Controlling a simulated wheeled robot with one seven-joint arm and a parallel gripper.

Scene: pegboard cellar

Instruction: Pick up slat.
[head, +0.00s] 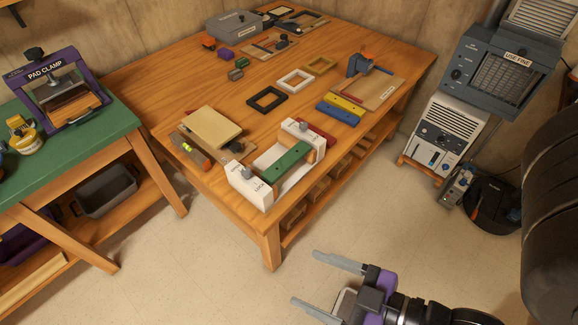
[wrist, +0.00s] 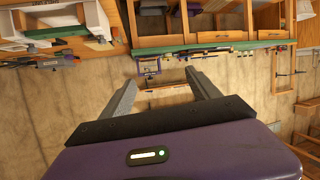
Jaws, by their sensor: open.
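Several slat-like bars lie on the wooden workbench (head: 150,90). A green slat (head: 286,162) spans a white two-ended holder (head: 250,188) at the bench's near corner. A red slat (head: 318,131) is partly hidden behind that holder. A yellow slat (head: 344,104) and a blue slat (head: 338,114) lie side by side further right. My gripper (head: 305,278) is open and empty, out over the floor in front of the bench, apart from every slat. In the wrist view its two fingers (wrist: 163,84) are spread, with no slat between them.
A green-topped table (head: 110,125) with a pad clamp (head: 45,75) stands at left. A tan block (head: 212,128) and a level (head: 190,150) lie beside the holder. A heater (head: 500,72) and black bin (head: 492,205) stand at right. The floor between is clear.

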